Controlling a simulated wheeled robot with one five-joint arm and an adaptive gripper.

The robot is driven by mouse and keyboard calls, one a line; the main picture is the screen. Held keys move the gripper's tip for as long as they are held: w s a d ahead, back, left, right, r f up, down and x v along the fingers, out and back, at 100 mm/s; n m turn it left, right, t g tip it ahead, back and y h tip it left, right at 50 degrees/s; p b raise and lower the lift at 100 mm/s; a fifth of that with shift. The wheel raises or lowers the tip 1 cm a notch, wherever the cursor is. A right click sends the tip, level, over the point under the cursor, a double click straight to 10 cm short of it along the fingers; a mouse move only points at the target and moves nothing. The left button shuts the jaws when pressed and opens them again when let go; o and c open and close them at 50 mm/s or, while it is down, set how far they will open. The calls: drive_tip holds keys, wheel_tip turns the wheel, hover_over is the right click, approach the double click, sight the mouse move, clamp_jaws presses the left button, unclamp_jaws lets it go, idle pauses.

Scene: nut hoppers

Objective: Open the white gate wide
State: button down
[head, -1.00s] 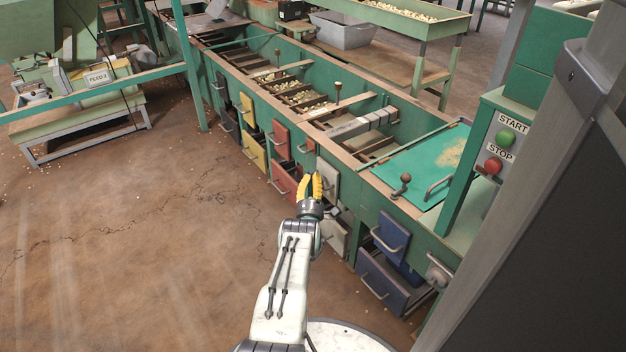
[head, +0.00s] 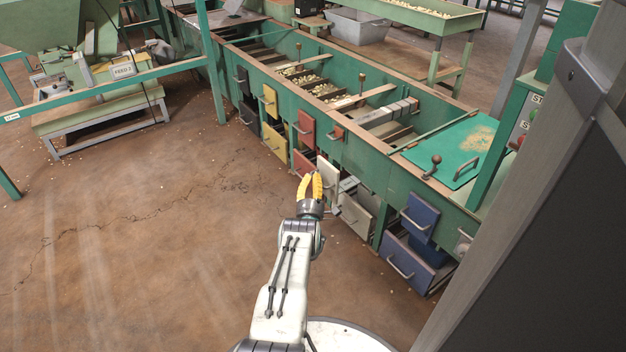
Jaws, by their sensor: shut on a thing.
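The white gate (head: 328,176) is a pale upright panel on the near side of the green hopper bench. It stands out from the bench front at an angle, with part of the opening (head: 348,185) showing to its right. My gripper (head: 311,181), with yellow fingers, is shut at the gate's near face, on its handle. The fingers hide most of the handle, so the exact hold cannot be seen. A pale bin (head: 357,214) sits below the gate.
Red (head: 306,127), yellow (head: 268,99) and blue (head: 420,216) gates line the same bench front, with handled bins below them. The brown floor to the left is clear.

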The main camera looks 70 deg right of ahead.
drive_tip(key=c, duration=1.2)
unclamp_jaws()
drive_tip(key=shift+w+r, duration=0.2)
drive_tip(key=shift+w, duration=0.1)
drive_tip(key=shift+s, duration=0.1)
drive_tip(key=shift+a+f, duration=0.15)
drive_tip(key=v, duration=1.1)
drive_tip(key=shift+s+a+f, duration=0.1)
drive_tip(key=shift+s+a, duration=0.05)
drive_tip(key=shift+a, duration=0.2)
